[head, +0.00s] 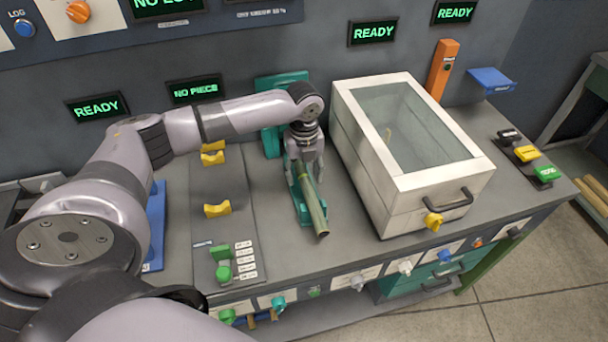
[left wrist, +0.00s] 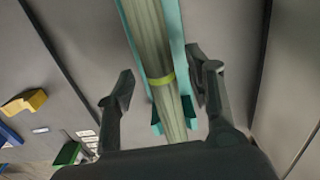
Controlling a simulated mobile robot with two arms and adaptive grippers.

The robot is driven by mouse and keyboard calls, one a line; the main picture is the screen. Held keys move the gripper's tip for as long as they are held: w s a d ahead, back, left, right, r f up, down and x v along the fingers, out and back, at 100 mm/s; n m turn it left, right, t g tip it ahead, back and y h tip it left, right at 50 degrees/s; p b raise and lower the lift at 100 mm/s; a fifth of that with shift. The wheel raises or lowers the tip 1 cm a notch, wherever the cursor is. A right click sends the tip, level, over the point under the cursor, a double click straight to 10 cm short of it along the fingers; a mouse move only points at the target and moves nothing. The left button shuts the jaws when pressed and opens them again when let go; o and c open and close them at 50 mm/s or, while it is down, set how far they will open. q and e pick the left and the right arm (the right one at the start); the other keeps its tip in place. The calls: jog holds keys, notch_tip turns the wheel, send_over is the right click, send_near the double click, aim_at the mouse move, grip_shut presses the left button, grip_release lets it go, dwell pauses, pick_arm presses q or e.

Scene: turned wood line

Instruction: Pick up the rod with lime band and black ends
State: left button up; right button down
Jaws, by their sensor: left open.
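A greenish-grey rod (head: 314,212) lies lengthwise in a teal cradle (head: 303,208) on the bench, its near end sticking out past the cradle. In the left wrist view the rod (left wrist: 149,40) shows a lime band around it; I cannot make out black ends. My left gripper (head: 305,165) is over the rod from above. In the left wrist view the left gripper (left wrist: 160,76) is open, one finger on each side of the rod near the lime band, with gaps visible. My right gripper is not in view.
A white box with a glass lid (head: 350,122) stands close to the right of the cradle. Yellow V-shaped supports (head: 217,210) are on the grey plate to the left. Green controls (head: 222,262) sit at the front left. A tall orange post (head: 441,70) stands behind.

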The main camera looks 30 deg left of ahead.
pick_arm(q)
jog(key=shift+f, duration=0.1)
grip_shut()
dwell(0.6)
